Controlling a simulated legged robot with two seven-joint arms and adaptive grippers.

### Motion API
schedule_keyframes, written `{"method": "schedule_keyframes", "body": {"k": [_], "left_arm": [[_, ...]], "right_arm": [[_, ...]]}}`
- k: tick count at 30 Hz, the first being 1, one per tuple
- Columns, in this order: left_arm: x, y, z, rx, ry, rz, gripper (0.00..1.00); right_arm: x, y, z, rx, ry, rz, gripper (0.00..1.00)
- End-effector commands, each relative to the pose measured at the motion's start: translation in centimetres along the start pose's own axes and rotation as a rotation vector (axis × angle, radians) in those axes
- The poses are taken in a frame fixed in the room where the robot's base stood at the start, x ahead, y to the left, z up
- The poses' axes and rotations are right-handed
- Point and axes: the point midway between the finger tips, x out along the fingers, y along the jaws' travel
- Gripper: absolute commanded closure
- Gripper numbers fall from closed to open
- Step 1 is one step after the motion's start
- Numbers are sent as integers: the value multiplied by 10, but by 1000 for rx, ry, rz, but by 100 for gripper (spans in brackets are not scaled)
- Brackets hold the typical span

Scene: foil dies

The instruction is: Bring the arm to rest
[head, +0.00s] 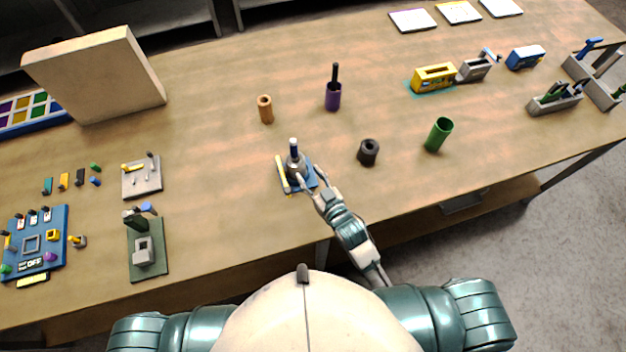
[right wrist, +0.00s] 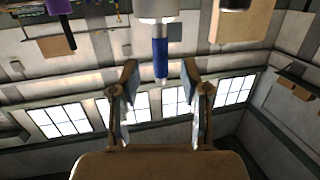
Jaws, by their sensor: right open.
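My right arm reaches over the front edge of the table. Its gripper (head: 311,180) is open beside a small grey press-like device with a dark blue handle (head: 294,150) on a blue base (head: 313,179). In the right wrist view the fingers (right wrist: 160,80) stand apart, with nothing clasped between them. The blue handle (right wrist: 160,60) shows in the gap between them, touching neither finger as far as I can see. A yellow bar (head: 281,172) is at the left of the base. My left gripper is not in view.
A large beige block (head: 100,75) is at left. The table's front middle is bare.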

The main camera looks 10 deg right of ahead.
Motion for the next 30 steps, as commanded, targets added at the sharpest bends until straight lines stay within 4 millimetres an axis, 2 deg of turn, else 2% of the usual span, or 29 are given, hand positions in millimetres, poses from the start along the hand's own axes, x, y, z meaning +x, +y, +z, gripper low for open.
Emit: {"method": "schedule_keyframes", "body": {"k": [3,6,24,27,30], "left_arm": [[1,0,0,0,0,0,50],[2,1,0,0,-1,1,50],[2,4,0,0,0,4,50],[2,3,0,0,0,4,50],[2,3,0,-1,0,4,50]], "right_arm": [[-15,0,1,0,-1,0,54],[-20,-1,0,-1,-1,1,54],[-22,0,1,-1,-8,3,54],[-28,8,13,4,-70,23,54],[-44,24,40,17,-218,64,54]]}}
